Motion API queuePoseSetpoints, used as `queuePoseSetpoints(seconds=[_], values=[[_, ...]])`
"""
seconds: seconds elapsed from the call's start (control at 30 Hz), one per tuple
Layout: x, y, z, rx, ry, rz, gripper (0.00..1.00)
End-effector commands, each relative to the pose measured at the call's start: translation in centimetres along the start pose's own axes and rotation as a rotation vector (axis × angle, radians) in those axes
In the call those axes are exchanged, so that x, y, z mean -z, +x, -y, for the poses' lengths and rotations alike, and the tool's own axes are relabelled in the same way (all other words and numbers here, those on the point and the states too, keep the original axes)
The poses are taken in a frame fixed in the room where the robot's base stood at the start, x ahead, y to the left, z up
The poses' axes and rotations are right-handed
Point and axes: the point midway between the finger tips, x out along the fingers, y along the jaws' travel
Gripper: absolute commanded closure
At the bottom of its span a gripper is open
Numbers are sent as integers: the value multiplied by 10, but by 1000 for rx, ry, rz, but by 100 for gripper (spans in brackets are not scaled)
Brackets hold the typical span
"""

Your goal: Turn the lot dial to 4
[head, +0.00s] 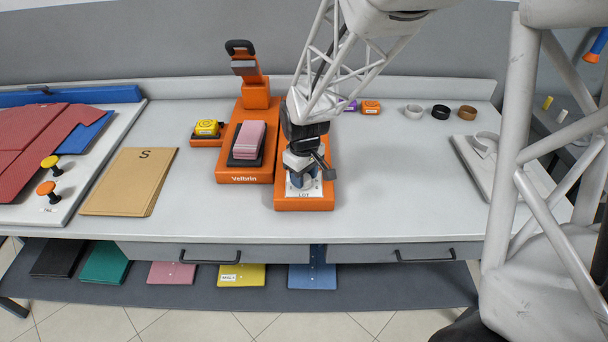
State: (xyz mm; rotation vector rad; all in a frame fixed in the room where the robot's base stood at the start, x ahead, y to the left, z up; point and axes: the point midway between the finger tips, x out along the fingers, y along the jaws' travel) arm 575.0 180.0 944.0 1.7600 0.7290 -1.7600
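The lot dial sits on an orange base (286,203) with a white plate marked LOT (304,194), on the grey bench right of centre. A blue-grey round part, which looks like the dial knob (296,178), shows just above the plate. My gripper (305,172) comes down from above directly over the knob and covers most of it. The knob's pointer and the plate's numbers are hidden or too small to read. Whether the fingers touch the knob, and how far apart they are, cannot be made out.
An orange Velbrin device (259,173) with pink tickets (250,141) stands close left of the dial. A yellow tape (207,127) and tan folder (130,182) lie further left. Rings (440,112) lie at the back right. The bench right of the dial is clear.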

Motion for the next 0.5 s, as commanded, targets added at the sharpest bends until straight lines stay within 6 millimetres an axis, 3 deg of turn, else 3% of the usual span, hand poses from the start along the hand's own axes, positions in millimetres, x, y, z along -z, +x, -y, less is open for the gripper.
queuePoseSetpoints(seconds=[0.1,0.5], values=[[0,0,0,0,0,0,82],[0,0,0,0,56,0,82]])
